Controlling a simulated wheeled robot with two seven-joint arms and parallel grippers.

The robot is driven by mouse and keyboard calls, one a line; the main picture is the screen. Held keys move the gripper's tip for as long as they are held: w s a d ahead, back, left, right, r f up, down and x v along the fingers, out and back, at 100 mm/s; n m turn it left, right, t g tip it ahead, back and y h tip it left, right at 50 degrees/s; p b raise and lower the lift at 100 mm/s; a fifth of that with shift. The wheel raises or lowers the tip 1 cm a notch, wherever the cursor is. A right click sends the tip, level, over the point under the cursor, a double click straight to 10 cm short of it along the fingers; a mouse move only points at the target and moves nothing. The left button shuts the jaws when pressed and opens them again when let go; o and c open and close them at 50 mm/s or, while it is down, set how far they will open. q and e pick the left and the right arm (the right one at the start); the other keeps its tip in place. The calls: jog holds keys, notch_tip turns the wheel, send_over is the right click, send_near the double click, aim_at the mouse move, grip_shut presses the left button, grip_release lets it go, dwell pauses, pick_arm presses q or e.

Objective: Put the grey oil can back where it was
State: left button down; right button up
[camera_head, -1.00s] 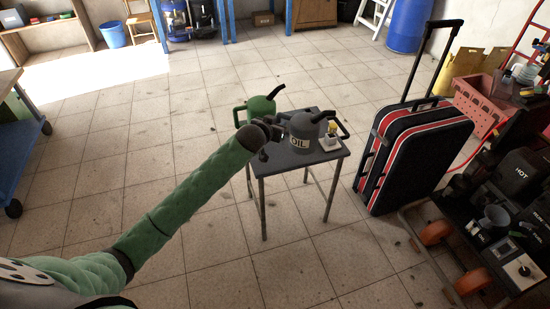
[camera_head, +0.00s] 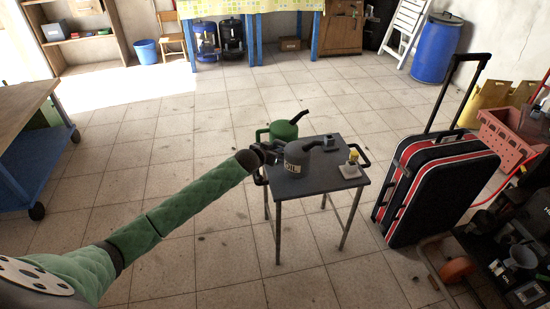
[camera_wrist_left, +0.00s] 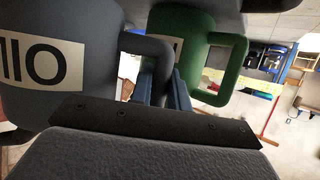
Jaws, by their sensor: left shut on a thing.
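The grey oil can (camera_head: 298,157), with a white OIL label and dark spout, is over the left part of the small dark table (camera_head: 318,184). I cannot tell whether its base touches the top. My left gripper (camera_head: 264,156) is at its left side. In the left wrist view the fingers (camera_wrist_left: 162,88) are shut on the handle of the grey can (camera_wrist_left: 45,25), which appears upside down. A green can (camera_head: 284,131) stands just behind the grey one. It also shows in the left wrist view (camera_wrist_left: 188,22). My right gripper is not in view.
A small pale block with a yellow part (camera_head: 350,168) sits on the table's right side. A black and red suitcase (camera_head: 440,185) stands close to the right of the table. A wooden-topped cart (camera_head: 25,120) is at the far left. Tiled floor in front is clear.

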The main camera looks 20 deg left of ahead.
pick_arm(q)
notch_tip(320, 180, down, 3)
jog(key=shift+f, duration=0.4)
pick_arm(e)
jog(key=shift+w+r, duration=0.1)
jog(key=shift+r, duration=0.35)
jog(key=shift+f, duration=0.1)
pick_arm(q)
jog(key=c, duration=1.3)
grip_release()
jog(key=shift+f, duration=0.1)
jog(key=shift+c, duration=0.2)
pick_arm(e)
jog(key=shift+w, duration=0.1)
pick_arm(q)
jog(key=v, duration=1.2)
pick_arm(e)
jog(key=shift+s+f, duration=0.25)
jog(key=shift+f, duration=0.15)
